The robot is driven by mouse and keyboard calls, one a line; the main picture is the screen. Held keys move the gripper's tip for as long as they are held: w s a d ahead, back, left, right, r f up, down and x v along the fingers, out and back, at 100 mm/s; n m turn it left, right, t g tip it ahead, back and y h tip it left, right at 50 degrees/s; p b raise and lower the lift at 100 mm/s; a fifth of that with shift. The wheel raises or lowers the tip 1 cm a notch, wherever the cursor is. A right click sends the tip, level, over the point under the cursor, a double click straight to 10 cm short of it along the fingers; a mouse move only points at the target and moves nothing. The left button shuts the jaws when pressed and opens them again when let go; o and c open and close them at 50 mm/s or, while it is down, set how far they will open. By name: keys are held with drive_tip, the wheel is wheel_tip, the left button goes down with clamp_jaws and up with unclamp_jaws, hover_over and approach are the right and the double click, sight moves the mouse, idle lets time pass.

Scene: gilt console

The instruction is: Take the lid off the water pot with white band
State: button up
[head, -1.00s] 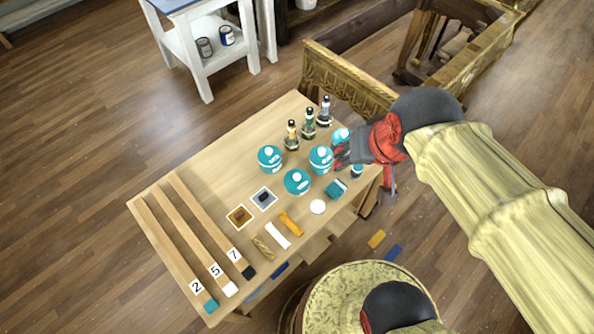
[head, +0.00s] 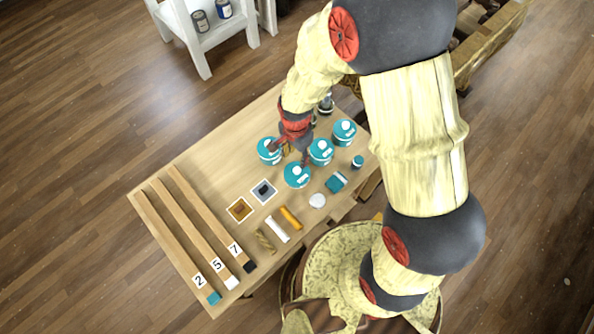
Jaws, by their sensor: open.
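Several teal pots with teal lids and white knobs stand on the wooden table: a left pot (head: 268,151), a front pot (head: 297,175), a middle pot (head: 321,152) and a back right pot (head: 344,132). Small pale marks show on them, but I cannot tell which one carries the white band. My gripper (head: 290,154) is open and points down among the pots. One finger is over or beside the left pot, the other between the front and middle pots. I see nothing held. All lids in view appear to be on.
Bottles behind the pots are mostly hidden by my arm; one dark bottle (head: 326,104) shows. A small teal jar (head: 358,161), a teal block (head: 336,182) and a white disc (head: 317,200) lie at right. Numbered wooden strips (head: 190,235) fill the left end of the table (head: 225,165).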

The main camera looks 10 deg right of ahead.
sight(297, 170)
drive_tip(key=f+b, duration=0.1)
drive_tip(key=f, duration=0.1)
drive_tip(key=f+b, duration=0.1)
drive_tip(key=f, duration=0.2)
drive_tip(key=f+b, duration=0.1)
drive_tip(key=f, duration=0.2)
drive_tip(key=shift+s+d, duration=0.1)
drive_tip(key=shift+s, duration=0.25)
drive_tip(key=shift+r, duration=0.1)
drive_tip(key=c, duration=0.3)
clamp_jaws()
